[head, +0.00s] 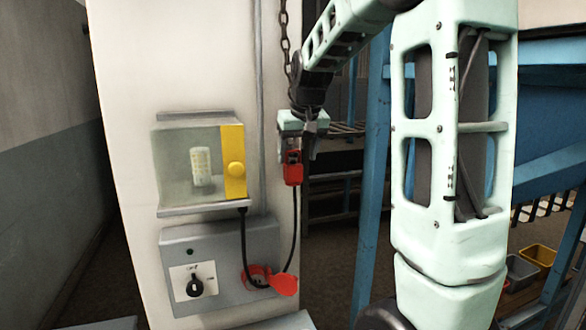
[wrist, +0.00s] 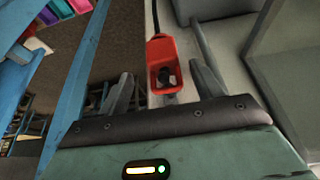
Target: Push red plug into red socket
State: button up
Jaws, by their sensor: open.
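The red plug (head: 293,172) is upright at the pillar's right edge, its black cable leaving from below. In the wrist view the plug (wrist: 158,50) shows a dark opening facing my gripper (wrist: 162,85). My gripper (head: 300,148) is at the plug's top end, with its jaws open and one finger on each side. I cannot tell whether a finger touches the plug or what supports it. The red socket (head: 254,273) is low on the grey switch box (head: 205,250), below and left of the plug. Its red flap (head: 284,285) hangs open; the cable crosses the front and partly hides the socket.
A clear case with a yellow side (head: 233,165) is mounted above the switch box, and the cable runs from it. A chain (head: 285,45) hangs above my gripper. A blue rack (head: 372,170) stands to the right. The pillar face between the case and plug is mostly clear.

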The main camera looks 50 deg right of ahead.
aim_at(295, 164)
dwell(0.3)
jog(key=shift+a+p+x, duration=0.1)
jog(key=shift+p+x, duration=0.7)
jog(key=shift+x, duration=0.5)
jog(key=shift+a+p+x, duration=0.15)
jog(key=shift+p+x, duration=0.65)
jog(key=shift+x, duration=0.55)
jog(key=shift+w, duration=0.1)
jog(key=shift+c, duration=0.3)
jog(key=c, duration=0.9)
